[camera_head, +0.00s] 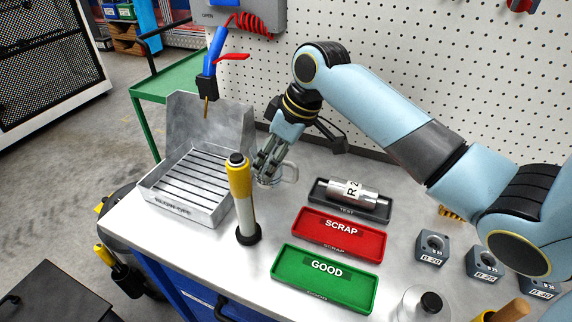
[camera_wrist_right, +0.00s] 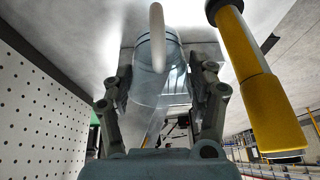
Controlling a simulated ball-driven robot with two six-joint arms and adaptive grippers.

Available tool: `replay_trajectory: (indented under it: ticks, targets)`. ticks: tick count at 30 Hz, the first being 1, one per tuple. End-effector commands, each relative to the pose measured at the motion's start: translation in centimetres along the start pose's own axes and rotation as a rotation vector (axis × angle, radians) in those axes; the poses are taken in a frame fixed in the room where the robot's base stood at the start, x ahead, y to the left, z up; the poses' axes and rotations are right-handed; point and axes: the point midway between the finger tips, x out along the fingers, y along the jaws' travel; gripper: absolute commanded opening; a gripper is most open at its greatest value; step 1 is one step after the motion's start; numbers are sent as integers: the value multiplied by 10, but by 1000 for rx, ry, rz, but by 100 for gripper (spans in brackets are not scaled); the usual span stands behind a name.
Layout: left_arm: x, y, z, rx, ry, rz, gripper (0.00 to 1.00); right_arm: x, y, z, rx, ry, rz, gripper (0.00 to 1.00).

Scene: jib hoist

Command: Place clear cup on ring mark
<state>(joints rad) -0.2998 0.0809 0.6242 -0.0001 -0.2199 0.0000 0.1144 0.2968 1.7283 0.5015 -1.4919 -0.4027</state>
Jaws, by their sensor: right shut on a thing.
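The clear cup (camera_head: 290,172) is see-through with a handle. It is near the middle of the bench in the head view, partly hidden by my right gripper (camera_head: 268,162). In the right wrist view the cup (camera_wrist_right: 160,88) sits between the two fingers of the right gripper (camera_wrist_right: 163,92), which is shut on it, and its handle shows in front. I cannot tell whether the cup touches the bench. No ring mark can be made out. My left gripper is not in view.
To the right lie a dark test tray (camera_head: 318,195) with a metal cylinder (camera_head: 352,191), a red scrap tray (camera_head: 300,224) and a green good tray (camera_head: 290,277).

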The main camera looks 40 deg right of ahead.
Motion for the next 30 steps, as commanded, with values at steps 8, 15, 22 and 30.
replay_trajectory:
  ticks: [8, 15, 22, 30]
  targets:
    - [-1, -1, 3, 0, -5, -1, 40, 33, 1, 14, 0, -1, -1, 31]
    - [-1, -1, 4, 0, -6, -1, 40, 56, 3, 23, -1, 1, 2, 31]
    - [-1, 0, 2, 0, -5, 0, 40, 56, 3, 23, -1, 1, 2, 31]
    - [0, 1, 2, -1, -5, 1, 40, 58, 3, 24, -1, 1, 1, 81]
